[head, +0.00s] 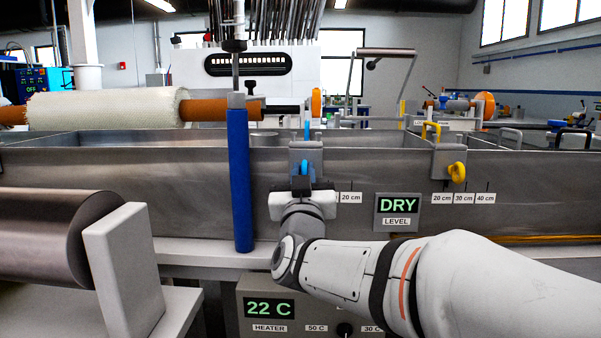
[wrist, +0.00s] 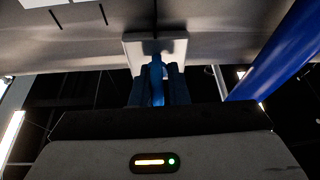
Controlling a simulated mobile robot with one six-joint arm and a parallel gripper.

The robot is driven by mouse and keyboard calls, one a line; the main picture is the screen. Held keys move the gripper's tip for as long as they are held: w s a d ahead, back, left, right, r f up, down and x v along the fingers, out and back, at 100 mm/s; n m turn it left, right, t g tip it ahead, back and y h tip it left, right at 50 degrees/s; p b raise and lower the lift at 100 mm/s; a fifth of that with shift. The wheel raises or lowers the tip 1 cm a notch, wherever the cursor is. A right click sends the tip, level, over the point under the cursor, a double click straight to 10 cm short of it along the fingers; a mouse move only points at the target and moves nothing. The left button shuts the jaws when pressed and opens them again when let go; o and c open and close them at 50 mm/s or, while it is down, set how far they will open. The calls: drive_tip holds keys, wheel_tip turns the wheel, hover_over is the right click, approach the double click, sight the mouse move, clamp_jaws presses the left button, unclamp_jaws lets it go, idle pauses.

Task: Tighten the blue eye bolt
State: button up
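The blue eye bolt (head: 304,168) is on the front of a grey clamp block (head: 306,150) on the bath's rim. My gripper (head: 302,186) is at it from the front and below, its dark fingers partly covering it. In the wrist view the blue bolt (wrist: 157,82) stands between my gripper's two fingers (wrist: 157,92), which lie close against both its sides. The clamp (wrist: 140,42) shows as a pale plate behind it. The bolt's threaded part is hidden.
A blue upright post (head: 239,180) stands close left of my gripper; it also crosses the wrist view (wrist: 275,50). A second clamp with a yellow eye bolt (head: 457,172) is to the right. A metal roller (head: 45,235) is at lower left. The bath level display (head: 398,205) reads DRY.

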drive_tip(key=o, duration=0.3)
drive_tip(key=shift+r, duration=0.1)
drive_tip(key=shift+o, duration=0.2)
drive_tip(key=p+v, duration=0.1)
drive_tip(key=v, duration=0.6)
drive_tip(key=shift+s+p, duration=0.3)
drive_tip(key=shift+s, duration=0.05)
